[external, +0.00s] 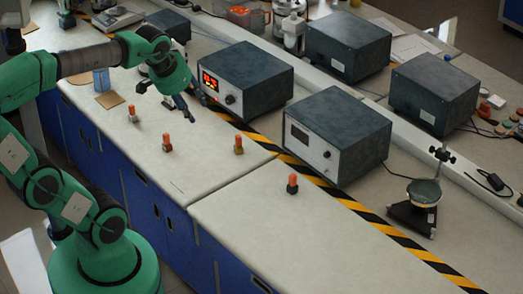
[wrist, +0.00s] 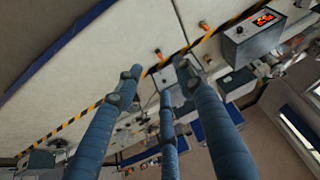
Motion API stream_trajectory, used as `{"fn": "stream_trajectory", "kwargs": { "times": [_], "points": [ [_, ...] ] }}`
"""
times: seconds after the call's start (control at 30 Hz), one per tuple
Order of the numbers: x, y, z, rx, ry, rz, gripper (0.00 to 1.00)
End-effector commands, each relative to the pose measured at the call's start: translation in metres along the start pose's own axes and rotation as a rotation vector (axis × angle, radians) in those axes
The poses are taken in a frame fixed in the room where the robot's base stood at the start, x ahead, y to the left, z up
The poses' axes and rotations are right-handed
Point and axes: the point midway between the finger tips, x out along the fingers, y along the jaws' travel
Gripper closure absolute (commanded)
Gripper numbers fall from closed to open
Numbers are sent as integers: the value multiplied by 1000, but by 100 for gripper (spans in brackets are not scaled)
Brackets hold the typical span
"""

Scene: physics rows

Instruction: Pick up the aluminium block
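Several small blocks with orange tops stand upright on the pale bench. A brownish-yellow one (external: 238,149) and a dark one (external: 292,188) stand farther right. I cannot tell for sure which is the aluminium block. My gripper (external: 178,103) is above the bench near the display box, apart from the blocks. In the wrist view, its blue fingers (wrist: 158,80) are spread with nothing between them; orange tops show beyond.
A box with a red display (external: 245,80) stands right of my gripper. Another grey box (external: 335,135) and a small stand (external: 418,205) are farther right. Yellow-black tape (external: 345,201) runs along the bench. The front strip is clear between blocks.

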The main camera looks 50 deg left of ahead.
Motion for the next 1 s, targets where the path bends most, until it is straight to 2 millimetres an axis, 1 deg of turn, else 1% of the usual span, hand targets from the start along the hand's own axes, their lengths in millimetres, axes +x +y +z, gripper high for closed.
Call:
{"fn": "stream_trajectory", "kwargs": {
  "times": [0.03,0.2,0.37,0.5,0.57,0.67,0.7,0.77,0.97,1.0],
  "points": [
    [7,-8,-12,-32,-8,-17,62],
    [27,-38,-53,-145,-20,-71,62],
    [50,-70,-89,-247,-28,-121,62],
    [73,-102,-117,-337,-36,-164,62],
    [83,-117,-128,-374,-38,-183,62],
    [102,-143,-146,-439,-41,-213,62],
    [109,-155,-152,-463,-41,-226,62],
    [120,-172,-161,-501,-43,-243,62],
    [163,-233,-184,-626,-48,-303,62],
    [171,-245,-188,-651,-48,-315,62]
  ]
}}
